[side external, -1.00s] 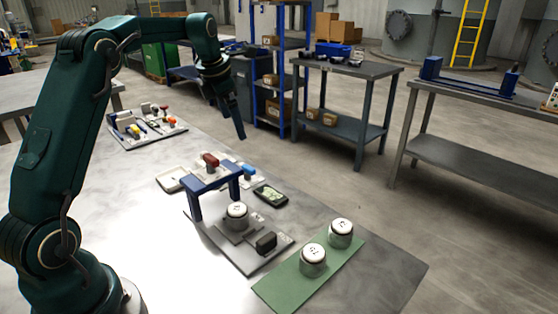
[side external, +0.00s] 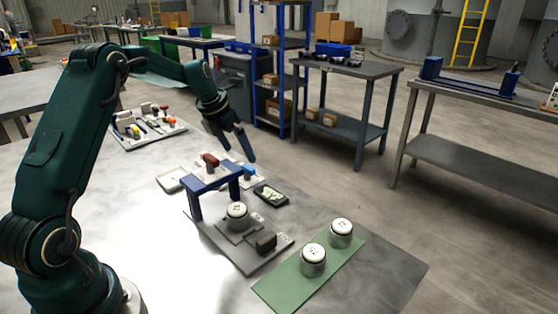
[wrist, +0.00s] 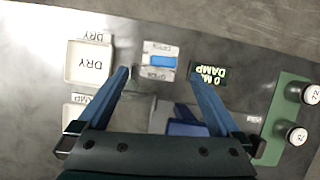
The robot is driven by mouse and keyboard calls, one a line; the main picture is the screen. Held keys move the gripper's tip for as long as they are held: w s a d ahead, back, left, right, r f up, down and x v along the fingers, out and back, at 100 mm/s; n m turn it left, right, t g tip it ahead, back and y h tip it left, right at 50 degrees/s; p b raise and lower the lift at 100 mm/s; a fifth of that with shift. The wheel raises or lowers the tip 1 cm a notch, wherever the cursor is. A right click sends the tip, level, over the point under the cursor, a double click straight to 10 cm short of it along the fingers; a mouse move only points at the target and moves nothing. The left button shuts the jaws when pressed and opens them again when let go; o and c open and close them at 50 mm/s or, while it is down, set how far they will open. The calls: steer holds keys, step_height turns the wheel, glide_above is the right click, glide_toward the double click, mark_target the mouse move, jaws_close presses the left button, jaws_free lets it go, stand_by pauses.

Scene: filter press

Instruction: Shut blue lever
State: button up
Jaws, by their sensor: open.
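The blue lever (side external: 248,171) sits on a white base behind the blue press frame. In the wrist view the blue lever (wrist: 162,61) lies across a pale plate with lettering, one word reading OPEN. My gripper (side external: 240,157) is open and empty, above and close to the lever in the side view. In the wrist view my gripper (wrist: 159,72) has one finger to each side of the lever, apart from it. The height left between the fingertips and the lever is hard to judge.
A red lever (side external: 211,160) stands just left of the blue one. The blue press frame (side external: 212,178) stands over a lidded jar (side external: 237,211). A green mat (side external: 290,285) holds two jars. A white tray (side external: 171,180) is at left.

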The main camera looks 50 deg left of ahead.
mark_target(246, 166)
steer(key=shift+x, duration=2.7)
steer(key=shift+c, duration=0.3)
steer(key=c, duration=1.3)
steer(key=shift+a+m, duration=0.1)
steer(key=shift+m, duration=0.5)
steer(key=o, duration=1.4)
steer(key=shift+c, duration=0.2)
